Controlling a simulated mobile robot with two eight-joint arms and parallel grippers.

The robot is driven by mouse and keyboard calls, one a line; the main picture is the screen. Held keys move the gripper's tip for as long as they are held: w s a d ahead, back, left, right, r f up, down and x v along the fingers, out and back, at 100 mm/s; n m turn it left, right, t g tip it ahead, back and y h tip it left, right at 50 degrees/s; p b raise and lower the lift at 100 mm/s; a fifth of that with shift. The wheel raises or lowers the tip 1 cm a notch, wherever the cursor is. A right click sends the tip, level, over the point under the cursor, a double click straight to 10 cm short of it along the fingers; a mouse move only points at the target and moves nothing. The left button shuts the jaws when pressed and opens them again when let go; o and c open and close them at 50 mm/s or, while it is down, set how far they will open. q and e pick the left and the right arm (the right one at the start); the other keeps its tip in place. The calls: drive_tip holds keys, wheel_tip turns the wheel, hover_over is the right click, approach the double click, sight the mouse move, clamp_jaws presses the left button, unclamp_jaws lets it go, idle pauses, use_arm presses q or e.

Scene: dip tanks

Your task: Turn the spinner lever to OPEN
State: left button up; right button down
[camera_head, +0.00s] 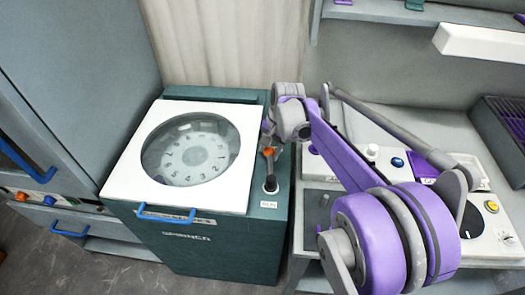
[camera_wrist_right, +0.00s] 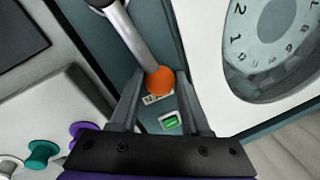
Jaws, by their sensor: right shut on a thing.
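The spinner (camera_head: 190,240) is a teal box with a white lid (camera_head: 130,190) and a round window over numbered places. Its lever (camera_head: 270,170) is a grey rod with an orange knob, rising from a dark pivot (camera_head: 270,185) at the right of the lid. My right gripper (camera_head: 267,145) is at the knob, partly hidden by its own arm. In the right wrist view the orange knob (camera_wrist_right: 160,80) sits between the two fingers, which are shut on it. A small label by the pivot is too small to read. My left gripper is out of view.
A blue handle (camera_head: 165,215) crosses the spinner's front. A green indicator (camera_wrist_right: 170,122) lies beyond the knob in the wrist view. A bench with knobs and a control panel (camera_head: 490,230) stands right, a grey cabinet (camera_head: 70,80) left, and a dark rack (camera_head: 500,125) far right.

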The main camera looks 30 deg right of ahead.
drive_tip(key=shift+s+d+m, duration=0.4)
drive_tip(key=shift+d+m, duration=0.2)
drive_tip(key=shift+m, duration=0.2)
drive_tip(key=c, duration=0.7)
unclamp_jaws()
drive_tip(key=r, duration=0.3)
drive_tip(key=s+r, duration=0.1)
drive_tip(key=r, duration=0.3)
drive_tip(key=s+r, duration=0.1)
drive_tip(key=r, duration=0.2)
drive_tip(key=shift+s+d+r+p, duration=0.1)
drive_tip(key=shift+d+r+p, duration=0.2)
drive_tip(key=shift+r, duration=0.05)
drive_tip(key=shift+s+f, duration=0.1)
